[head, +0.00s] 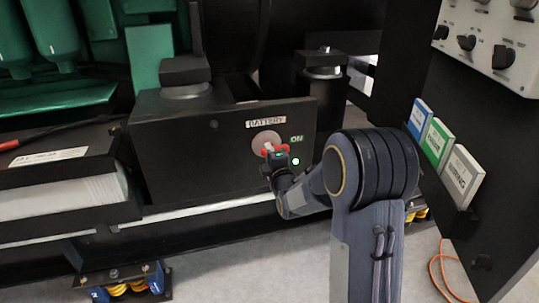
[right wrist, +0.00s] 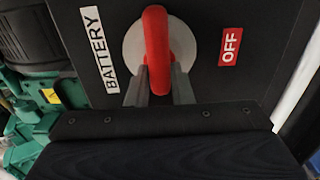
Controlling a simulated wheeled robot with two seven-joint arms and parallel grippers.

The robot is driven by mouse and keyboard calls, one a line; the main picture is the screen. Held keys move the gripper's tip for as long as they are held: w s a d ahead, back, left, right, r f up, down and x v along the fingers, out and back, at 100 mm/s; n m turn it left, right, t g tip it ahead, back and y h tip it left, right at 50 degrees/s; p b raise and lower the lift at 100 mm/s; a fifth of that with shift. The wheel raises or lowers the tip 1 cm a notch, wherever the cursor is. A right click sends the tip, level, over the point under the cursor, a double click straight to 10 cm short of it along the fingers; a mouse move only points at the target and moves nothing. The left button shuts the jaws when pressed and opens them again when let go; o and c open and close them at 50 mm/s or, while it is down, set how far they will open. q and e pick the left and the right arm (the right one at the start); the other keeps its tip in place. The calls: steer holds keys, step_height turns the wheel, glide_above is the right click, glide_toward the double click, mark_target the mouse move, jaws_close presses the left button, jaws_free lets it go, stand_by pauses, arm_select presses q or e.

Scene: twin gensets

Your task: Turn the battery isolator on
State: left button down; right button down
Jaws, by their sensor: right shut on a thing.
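The battery isolator is a red handle (head: 284,148) on a pale round disc (head: 265,138), on the front of a black box. A BATTERY label (head: 274,122) is above it and a green ON label (head: 297,139) is to its right. My right gripper (head: 270,156) is at the handle. In the right wrist view the gripper (right wrist: 158,88) is shut on the red handle (right wrist: 155,38), its fingers on either side. There a red OFF label (right wrist: 230,46) is at the right. The handle lies roughly sideways in the head view, towards the ON side. My left gripper is out of view.
A small green light (head: 295,161) glows below the ON label. A black post (head: 324,75) stands behind the box at the right. Blue, green and white cards (head: 437,145) sit on the dark panel at the right, below a white control panel (head: 487,45).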

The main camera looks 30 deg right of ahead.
steer(key=c, duration=1.3)
jaws_free()
steer(key=p+v, duration=0.1)
steer(key=v, duration=0.6)
steer(key=shift+s+p, duration=0.4)
